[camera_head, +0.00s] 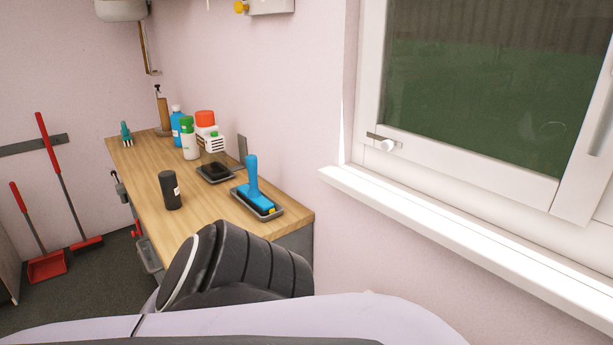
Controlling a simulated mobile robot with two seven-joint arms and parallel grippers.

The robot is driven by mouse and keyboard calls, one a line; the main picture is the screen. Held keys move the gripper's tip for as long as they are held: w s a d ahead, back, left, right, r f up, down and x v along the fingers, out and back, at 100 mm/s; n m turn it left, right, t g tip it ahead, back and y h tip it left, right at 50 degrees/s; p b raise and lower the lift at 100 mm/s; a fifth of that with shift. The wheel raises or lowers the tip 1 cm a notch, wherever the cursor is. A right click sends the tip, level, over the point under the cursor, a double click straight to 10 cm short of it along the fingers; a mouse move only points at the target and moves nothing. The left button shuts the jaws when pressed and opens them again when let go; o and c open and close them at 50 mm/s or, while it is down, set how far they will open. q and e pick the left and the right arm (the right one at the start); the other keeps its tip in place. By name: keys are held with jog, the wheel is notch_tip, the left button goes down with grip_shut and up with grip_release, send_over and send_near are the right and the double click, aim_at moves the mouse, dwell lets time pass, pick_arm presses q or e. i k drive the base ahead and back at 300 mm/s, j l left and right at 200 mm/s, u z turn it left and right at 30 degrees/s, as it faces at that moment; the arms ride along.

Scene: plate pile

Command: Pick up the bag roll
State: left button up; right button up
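A black upright cylinder (171,191), which looks like the bag roll, stands on the wooden counter (204,213) near its front left edge. It is apart from the other items and nothing touches it. A black ribbed part of my arm rises at the bottom middle, in front of the counter's near end. Neither of my grippers shows in the head view.
A blue-handled brush (252,180) lies in a dark tray; another dark tray (215,173) sits behind it. Several bottles (189,138) stand farther back. A window sill (440,225) juts out right. A red dustpan (47,267) is on the floor left.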

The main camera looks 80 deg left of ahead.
aim_at(170, 186)
jog(key=u, duration=3.4)
jog(key=i+j+z, duration=0.1)
